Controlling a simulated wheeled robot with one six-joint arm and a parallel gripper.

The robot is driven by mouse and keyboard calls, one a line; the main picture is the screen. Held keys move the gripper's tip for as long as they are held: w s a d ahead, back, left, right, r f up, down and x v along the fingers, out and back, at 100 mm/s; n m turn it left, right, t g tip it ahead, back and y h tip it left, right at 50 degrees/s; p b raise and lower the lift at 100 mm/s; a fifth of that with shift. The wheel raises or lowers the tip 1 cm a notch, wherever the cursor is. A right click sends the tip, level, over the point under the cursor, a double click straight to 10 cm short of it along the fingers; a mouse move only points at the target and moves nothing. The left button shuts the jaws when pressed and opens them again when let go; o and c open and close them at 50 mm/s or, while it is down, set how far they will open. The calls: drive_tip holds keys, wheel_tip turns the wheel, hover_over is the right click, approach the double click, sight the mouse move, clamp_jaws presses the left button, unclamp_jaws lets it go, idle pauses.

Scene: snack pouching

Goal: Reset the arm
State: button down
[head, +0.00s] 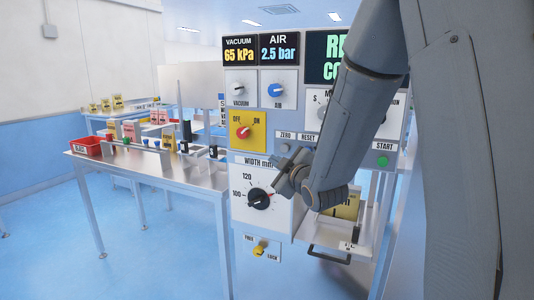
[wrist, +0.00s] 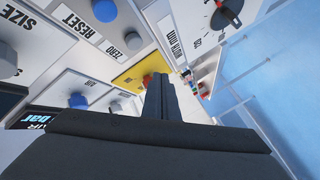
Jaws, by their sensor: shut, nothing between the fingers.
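My gripper (head: 289,172) is shut and empty in front of the control panel, just above and right of the black width dial (head: 259,199). In the wrist view my gripper's fingers (wrist: 160,88) are together and point toward the panel, with the yellow plate and red off/on knob (wrist: 148,80) behind them. The width dial also shows in the wrist view (wrist: 226,14) at the upper right. My arm comes down from the upper right in the head view and hides part of the panel and its right-hand display.
The panel holds a vacuum knob (head: 238,89), a blue air knob (head: 275,90) and a green start button (head: 382,161). Below is a free/lock lever (head: 260,248) and a drawer handle (head: 329,256). A steel table (head: 190,178) with a red bin (head: 87,146) stands left. Blue floor lies open at the left.

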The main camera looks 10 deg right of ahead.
drive_tip(key=s+d+f+m+g+h, duration=0.25)
drive_tip(key=s+f+m+g, duration=0.8)
drive_tip(key=s+f, duration=0.8)
drive_tip(key=s+a+g, duration=0.2)
drive_tip(key=s+g, duration=0.4)
drive_tip(key=s, duration=0.7)
drive_tip(key=shift+s+m, duration=0.4)
drive_tip(key=shift+m, duration=0.05)
